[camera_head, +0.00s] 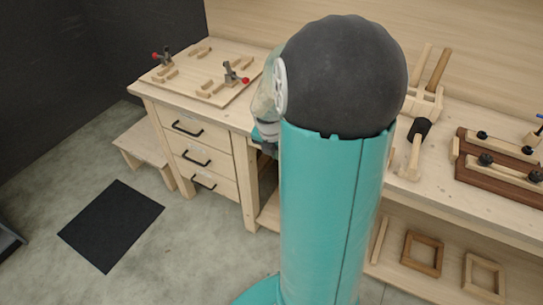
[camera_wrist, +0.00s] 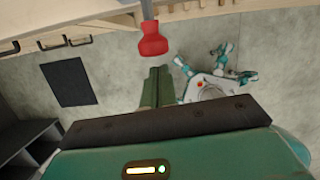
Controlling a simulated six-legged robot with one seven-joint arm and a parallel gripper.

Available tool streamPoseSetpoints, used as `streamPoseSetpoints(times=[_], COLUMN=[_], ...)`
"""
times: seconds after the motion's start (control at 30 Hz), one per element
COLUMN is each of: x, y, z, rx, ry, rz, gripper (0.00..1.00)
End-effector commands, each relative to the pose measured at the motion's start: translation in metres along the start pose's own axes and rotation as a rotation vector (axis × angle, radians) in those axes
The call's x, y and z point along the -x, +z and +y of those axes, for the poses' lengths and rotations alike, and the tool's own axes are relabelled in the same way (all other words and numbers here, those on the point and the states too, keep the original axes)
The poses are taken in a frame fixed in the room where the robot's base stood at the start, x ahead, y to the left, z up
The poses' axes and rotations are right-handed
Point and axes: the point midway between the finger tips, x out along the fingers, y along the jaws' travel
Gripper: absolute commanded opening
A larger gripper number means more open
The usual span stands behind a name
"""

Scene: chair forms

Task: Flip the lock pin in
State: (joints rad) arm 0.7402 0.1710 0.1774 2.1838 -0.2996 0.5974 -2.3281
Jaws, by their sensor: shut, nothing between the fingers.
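In the wrist view a red knob (camera_wrist: 153,40) on a grey metal rod sits just past the tips of my gripper (camera_wrist: 157,72). The gripper's two greenish fingers are together with nothing between them. A small gap shows between fingertips and knob; whether they touch is hard to tell. In the head view two metal clamps with red tips, a left one (camera_head: 162,58) and a right one (camera_head: 236,75), stand on a wooden board (camera_head: 190,84). I cannot tell whether the red knob belongs to one of them. My arm hides my gripper in the head view.
The board lies on a wooden workbench (camera_head: 150,92) with drawers. To the right are a mallet (camera_head: 416,140) and a dark wooden form (camera_head: 500,185) with black knobs. Wooden frames (camera_head: 422,253) lie on the lower shelf. A black mat (camera_head: 112,225) lies on open floor.

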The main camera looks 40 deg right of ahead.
Motion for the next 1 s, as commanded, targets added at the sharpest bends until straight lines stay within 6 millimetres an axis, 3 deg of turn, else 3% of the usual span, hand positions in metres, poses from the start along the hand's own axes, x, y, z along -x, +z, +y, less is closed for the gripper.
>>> streamPoseSetpoints(times=[0.47,0.7,1.0], x=[-0.001,-0.008,-0.007], y=[0.009,0.036,0.037], z=[0.0,-0.003,-0.003], rx=[0.0,0.0,0.0], ry=[-0.001,-0.001,0.0], rz=[0.001,0.0,-0.002], gripper=[0.0,0.0,0.0])
